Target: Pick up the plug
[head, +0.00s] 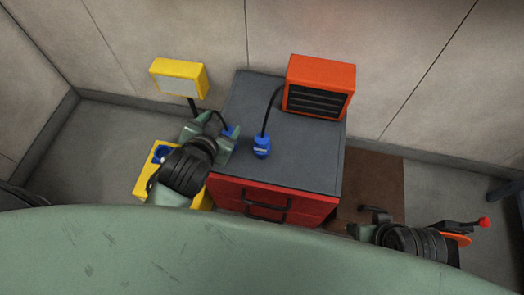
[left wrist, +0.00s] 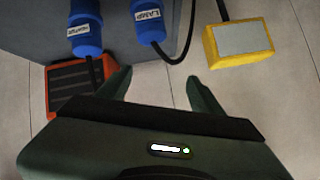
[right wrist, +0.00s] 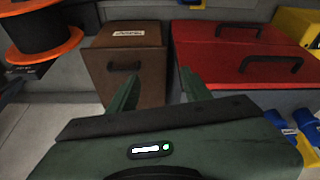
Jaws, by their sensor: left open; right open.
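Two blue plugs lie on the grey top of the red cabinet. The plug labelled LAMP (left wrist: 148,22) has a black cable to the yellow lamp; in the head view it shows partly (head: 230,131) beside my left gripper. The other plug (left wrist: 86,38), with a label that seems to read HEATER, joins the orange heater and lies farther right (head: 262,147). My left gripper (head: 212,130) is open and empty over the cabinet's left edge, its right finger close to the lamp plug. My right gripper (right wrist: 158,80) is open and empty, low at the cabinet's right.
The orange heater (head: 319,87) stands at the cabinet top's (head: 305,160) back right. The yellow lamp (head: 179,80) stands behind left. A yellow box (head: 143,186) with a blue socket is below my left arm. A brown case (right wrist: 125,60) and orange-rimmed spool (right wrist: 40,35) are near my right gripper.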

